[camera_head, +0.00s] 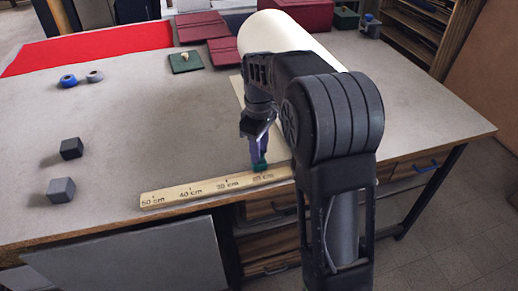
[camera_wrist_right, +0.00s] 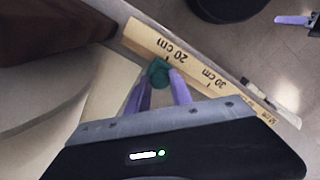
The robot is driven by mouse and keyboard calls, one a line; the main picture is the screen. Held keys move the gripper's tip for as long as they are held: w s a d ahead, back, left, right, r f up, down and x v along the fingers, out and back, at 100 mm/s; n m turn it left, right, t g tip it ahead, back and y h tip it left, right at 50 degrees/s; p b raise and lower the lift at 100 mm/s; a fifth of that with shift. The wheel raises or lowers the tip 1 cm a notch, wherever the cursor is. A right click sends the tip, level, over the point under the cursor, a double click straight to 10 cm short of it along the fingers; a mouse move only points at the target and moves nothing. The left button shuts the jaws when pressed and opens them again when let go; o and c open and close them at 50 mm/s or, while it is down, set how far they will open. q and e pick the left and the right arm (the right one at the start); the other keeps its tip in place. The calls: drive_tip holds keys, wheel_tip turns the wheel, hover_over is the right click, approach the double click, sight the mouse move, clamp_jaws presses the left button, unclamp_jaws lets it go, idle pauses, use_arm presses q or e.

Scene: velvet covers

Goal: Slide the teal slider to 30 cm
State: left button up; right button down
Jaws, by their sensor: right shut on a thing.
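A wooden ruler (camera_head: 212,188) lies along the table's front edge, with marks from 50 cm at its left to 20 cm towards its right. The teal slider (camera_head: 260,166) sits on the ruler close to the 20 cm mark. My right gripper (camera_head: 259,155) comes down from above, its purple fingers shut on the slider. In the right wrist view the slider (camera_wrist_right: 158,74) is between the fingertips (camera_wrist_right: 160,82), near the 20 cm label, with the 30 cm label (camera_wrist_right: 222,84) to the right. My arm hides the ruler's right end in the head view.
Two grey cubes (camera_head: 61,190) (camera_head: 71,149) stand on the left of the table. Blue and grey rings (camera_head: 68,81) lie farther back. A cream roll (camera_head: 285,38), dark red covers (camera_head: 224,51) and red cloth (camera_head: 85,48) are behind. The table above the ruler's left part is clear.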

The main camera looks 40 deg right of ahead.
drive_tip(key=shift+a, duration=0.1)
idle(0.7)
drive_tip(key=w+a, duration=0.1)
drive_tip(key=a, duration=0.2)
drive_tip(key=w+a+p, duration=0.1)
drive_tip(key=a, duration=0.2)
drive_tip(key=w+a, duration=0.1)
drive_tip(key=a, duration=0.2)
drive_tip(key=shift+w+a, duration=0.2)
drive_tip(key=c, duration=1.1)
unclamp_jaws()
drive_tip(key=shift+c, duration=0.2)
drive_tip(key=shift+r, duration=0.1)
wheel_tip(320, 180, up, 8)
